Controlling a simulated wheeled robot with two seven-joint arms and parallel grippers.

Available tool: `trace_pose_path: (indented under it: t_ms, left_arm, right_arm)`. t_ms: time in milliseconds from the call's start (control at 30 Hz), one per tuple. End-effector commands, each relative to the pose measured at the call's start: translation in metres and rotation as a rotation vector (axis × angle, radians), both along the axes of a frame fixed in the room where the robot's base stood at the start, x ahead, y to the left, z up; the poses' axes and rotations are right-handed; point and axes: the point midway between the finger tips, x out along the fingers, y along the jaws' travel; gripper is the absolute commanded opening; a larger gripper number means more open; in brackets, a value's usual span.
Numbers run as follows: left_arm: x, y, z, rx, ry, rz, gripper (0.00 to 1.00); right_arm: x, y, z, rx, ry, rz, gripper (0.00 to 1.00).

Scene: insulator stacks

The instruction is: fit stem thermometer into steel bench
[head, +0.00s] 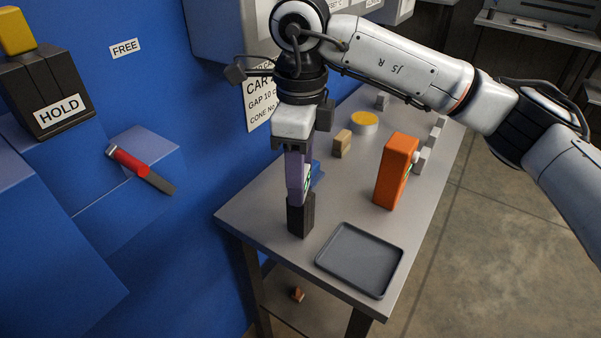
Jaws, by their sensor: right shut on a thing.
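My right gripper (295,145) comes down from above over the steel bench (255,205). It is shut on a slim upright purple piece (294,172) with a small green and white marking. A black block-shaped part (300,217) is directly below the purple piece and appears to reach the bench top. I cannot tell whether it is part of the purple piece or a separate holder. No thermometer dial or stem can be clearly made out, so I cannot tell whether the held piece is the stem thermometer. My left gripper is not in view.
A dark grey tray (360,260) lies at the bench's front. An orange box (394,172) stands to the right, with small grey blocks (425,158) behind it. A tan block (342,144) and yellow-topped round tin (364,123) are farther back. A blue wall (215,150) borders the left.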

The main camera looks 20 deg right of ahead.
Motion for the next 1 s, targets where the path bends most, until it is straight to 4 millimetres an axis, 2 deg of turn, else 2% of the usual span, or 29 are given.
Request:
trace_pose_path:
  t_ms: [33, 167, 433, 533, 1000]
  left_arm:
    - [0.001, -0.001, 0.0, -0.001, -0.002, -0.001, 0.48]
    - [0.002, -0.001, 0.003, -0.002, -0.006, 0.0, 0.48]
    - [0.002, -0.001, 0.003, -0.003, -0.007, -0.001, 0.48]
    - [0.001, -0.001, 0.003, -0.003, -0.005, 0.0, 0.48]
    - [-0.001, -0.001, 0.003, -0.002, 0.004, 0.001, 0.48]
  right_arm:
    - [0.0, 0.0, -0.001, 0.0, 0.0, 0.0, 0.42]
    - [0.0, 0.0, 0.0, 0.0, 0.0, 0.0, 0.62]
    - [0.0, 0.0, 0.0, 0.0, 0.0, 0.0, 0.62]
    - [0.001, 0.0, 0.006, 0.001, -0.003, 0.0, 0.62]
    - [0.001, 0.0, 0.09, -0.001, -0.003, -0.001, 0.62]
